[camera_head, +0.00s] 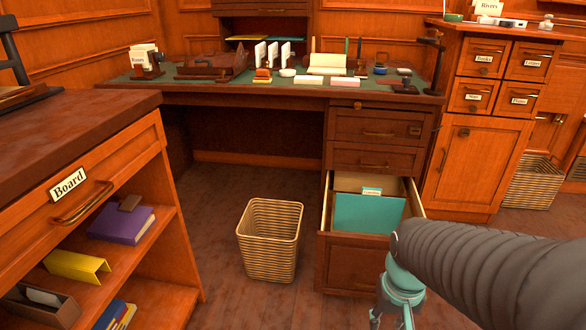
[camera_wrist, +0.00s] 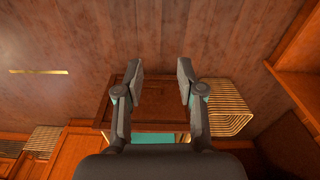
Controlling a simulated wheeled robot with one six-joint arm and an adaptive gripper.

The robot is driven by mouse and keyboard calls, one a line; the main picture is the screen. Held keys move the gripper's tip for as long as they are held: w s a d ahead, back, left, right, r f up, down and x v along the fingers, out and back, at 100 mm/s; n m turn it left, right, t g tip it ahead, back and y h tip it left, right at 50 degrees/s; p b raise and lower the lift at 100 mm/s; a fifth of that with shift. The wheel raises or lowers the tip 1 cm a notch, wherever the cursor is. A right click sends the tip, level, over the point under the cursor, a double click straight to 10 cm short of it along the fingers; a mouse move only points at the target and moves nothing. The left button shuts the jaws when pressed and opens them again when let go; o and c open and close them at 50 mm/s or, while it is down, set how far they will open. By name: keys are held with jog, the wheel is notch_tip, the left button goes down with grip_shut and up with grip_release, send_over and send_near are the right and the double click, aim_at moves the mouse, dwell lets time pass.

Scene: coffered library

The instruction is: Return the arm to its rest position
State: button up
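My gripper (camera_wrist: 160,82) is open, its two dark fingers spread with nothing held between them. In the head view my arm reaches in from the lower right, and my gripper (camera_head: 394,316) shows partly at the bottom edge, its fingertips cut off. It is near the front right of an open drawer (camera_head: 349,252) in the desk. The drawer holds a teal folder (camera_head: 368,213) with a labelled tab. In the wrist view the drawer (camera_wrist: 160,112) lies beyond the fingers, with a strip of the teal folder (camera_wrist: 160,138) behind. I cannot tell the exact gap between fingers and drawer.
A wicker basket (camera_head: 270,240) stands on the floor left of the drawer. A shelf unit marked Board (camera_head: 70,190) fills the left side. A cabinet (camera_head: 475,160) with labelled drawers and another basket (camera_head: 532,183) are at the right.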

jog(key=s+a+r+t+p, duration=0.2)
jog(key=s+r+t+p, duration=0.1)
jog(key=r, duration=1.2)
jog(key=shift+s+a+r+n+t, duration=0.15)
jog(key=shift+r+n+t, duration=0.2)
jog(key=shift+t, duration=0.55)
